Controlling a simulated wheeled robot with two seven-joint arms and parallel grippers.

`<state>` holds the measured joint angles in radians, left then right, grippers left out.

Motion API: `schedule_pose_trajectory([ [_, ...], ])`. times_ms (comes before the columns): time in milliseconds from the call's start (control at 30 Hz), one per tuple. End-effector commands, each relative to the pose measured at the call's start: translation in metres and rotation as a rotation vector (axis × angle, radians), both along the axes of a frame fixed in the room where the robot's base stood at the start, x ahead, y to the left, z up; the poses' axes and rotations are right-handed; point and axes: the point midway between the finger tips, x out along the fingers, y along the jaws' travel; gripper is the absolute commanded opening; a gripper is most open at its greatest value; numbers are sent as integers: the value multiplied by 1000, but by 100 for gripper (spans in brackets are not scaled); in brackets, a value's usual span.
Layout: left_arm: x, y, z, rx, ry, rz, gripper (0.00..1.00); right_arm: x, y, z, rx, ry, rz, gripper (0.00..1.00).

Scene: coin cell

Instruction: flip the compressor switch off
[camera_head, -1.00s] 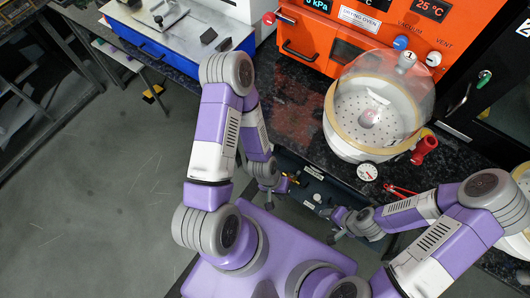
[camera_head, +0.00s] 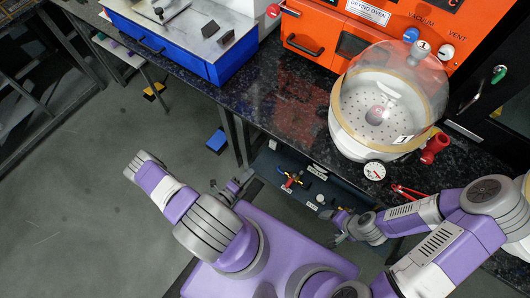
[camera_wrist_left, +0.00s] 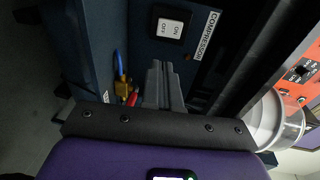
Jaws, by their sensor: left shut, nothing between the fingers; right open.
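The compressor switch (camera_wrist_left: 170,28) is a white rocker marked ON and OFF in a black frame. It sits on a dark blue panel beside a white COMPRESSOR label (camera_wrist_left: 205,36) in the left wrist view. I cannot tell which side is pressed. My left gripper (camera_wrist_left: 163,68) is shut and empty, its fingertips pointing toward the panel just below the switch in that picture; contact is not visible. In the head view my left gripper (camera_head: 232,187) is low, left of the under-bench panel (camera_head: 318,186). My right gripper (camera_head: 340,226) is open, near that panel's right end.
A valve with yellow and red parts (camera_head: 291,181) is on the panel, close to the left gripper. Above are the dark bench (camera_head: 270,95), a domed vacuum chamber (camera_head: 345,130), a gauge (camera_head: 374,171) and an orange oven (camera_head: 385,40). Open floor lies at left.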

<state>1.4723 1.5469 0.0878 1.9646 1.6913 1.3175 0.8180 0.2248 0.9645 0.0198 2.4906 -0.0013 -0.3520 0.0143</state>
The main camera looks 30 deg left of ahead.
Motion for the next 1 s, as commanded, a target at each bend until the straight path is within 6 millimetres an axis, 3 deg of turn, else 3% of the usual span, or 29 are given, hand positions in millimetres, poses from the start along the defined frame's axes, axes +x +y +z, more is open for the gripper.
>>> schedule_pose_trajectory([
  [100, -4, 13, -5, -17, 6, 71, 0, 0, 0, -1, 0, 0, 0, 79],
  [533, 5, 12, -6, -15, 4, 68, 0, 0, 0, -2, 0, 0, 0, 79],
  [667, 24, 10, -9, -16, 3, 66, 0, 0, 0, -6, 0, 0, 0, 79],
  [1000, 96, 4, -21, -15, 3, 65, 0, 0, 0, -22, 0, 0, 0, 79],
])
